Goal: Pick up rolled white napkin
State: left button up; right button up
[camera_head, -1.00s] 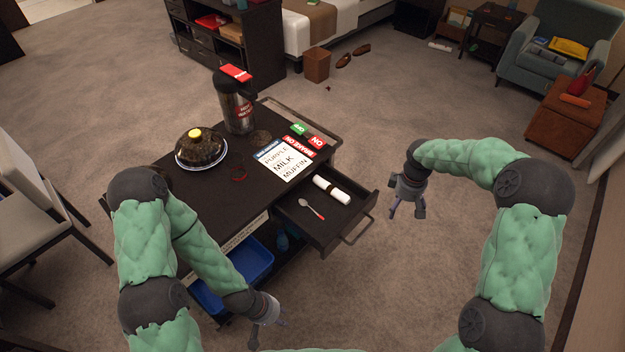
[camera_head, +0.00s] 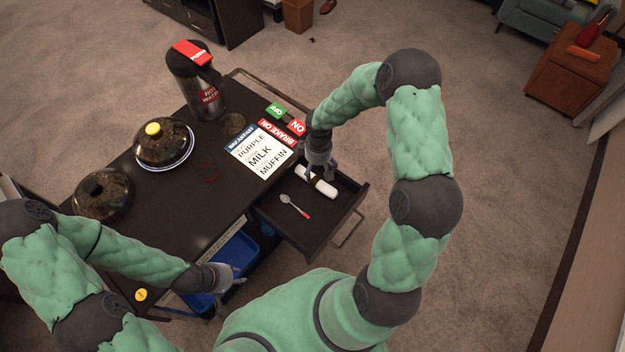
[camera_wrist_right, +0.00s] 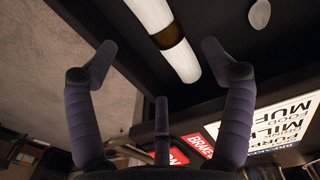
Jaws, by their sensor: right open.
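The rolled white napkin (camera_head: 322,187) with a dark band lies in the open drawer (camera_head: 302,233) of the dark cart. My right gripper (camera_head: 318,172) is over the napkin's upper left end in the head view. In the right wrist view the right gripper (camera_wrist_right: 155,55) is open, and the napkin (camera_wrist_right: 182,62) shows ahead of its tips, between the two fingers; I cannot tell if it touches them. My left gripper (camera_head: 234,283) hangs empty by the near side of the cart, over the blue bin (camera_head: 242,250); how wide its fingers are is too small to tell.
A spoon (camera_head: 293,206) with a red handle end lies in the drawer beside the napkin. A menu card (camera_head: 259,152), a flask (camera_head: 197,85) and covered plates (camera_head: 163,143) stand on the cart top (camera_head: 185,200). The drawer handle (camera_head: 350,228) sticks out at the right.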

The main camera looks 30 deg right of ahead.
aim_at(317, 178)
notch_tip(317, 178, down, 3)
jog(key=shift+d+r, duration=0.1)
jog(key=shift+r, duration=0.05)
notch_tip(317, 178, down, 5)
jog(key=shift+w+r+b, duration=0.1)
jog(key=shift+b, duration=1.05)
jog(key=shift+c, duration=0.3)
jog(key=c, duration=1.2)
